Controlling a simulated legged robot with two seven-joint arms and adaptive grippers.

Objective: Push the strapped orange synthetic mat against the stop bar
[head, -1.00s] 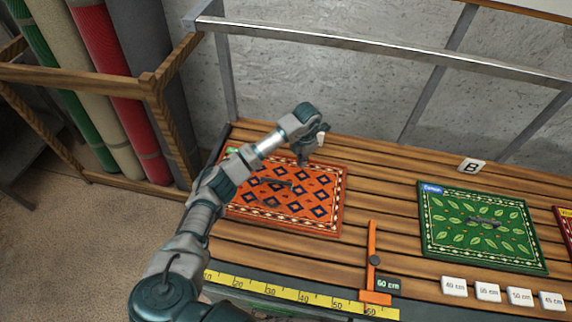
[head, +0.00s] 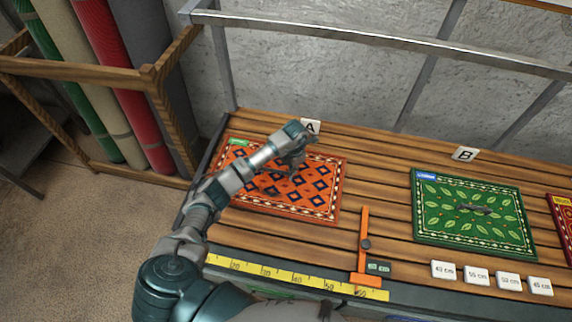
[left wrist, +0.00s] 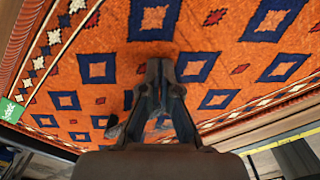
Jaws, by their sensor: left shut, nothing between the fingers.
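The orange mat (head: 322,205), with dark blue diamonds and a patterned border, lies flat on the slatted table below card A. Its green label (head: 240,142) is at the far left corner and shows in the left wrist view (left wrist: 11,111). My left gripper (head: 291,169) is over the mat, shut and empty. In the left wrist view its closed fingers (left wrist: 160,68) point at the mat; I cannot tell whether they touch it. The strap is mostly hidden by my arm. A dark bar (head: 213,150) runs along the table's left edge, close to the mat; I cannot tell whether they touch.
An orange slider (head: 364,240) stands on the yellow ruler (head: 290,277) right of the mat. A green leaf mat (head: 470,225) lies farther right, with several white size tiles (head: 475,275) in front. A metal rail (head: 390,37) crosses behind. Rolled rugs (head: 120,75) stand at left.

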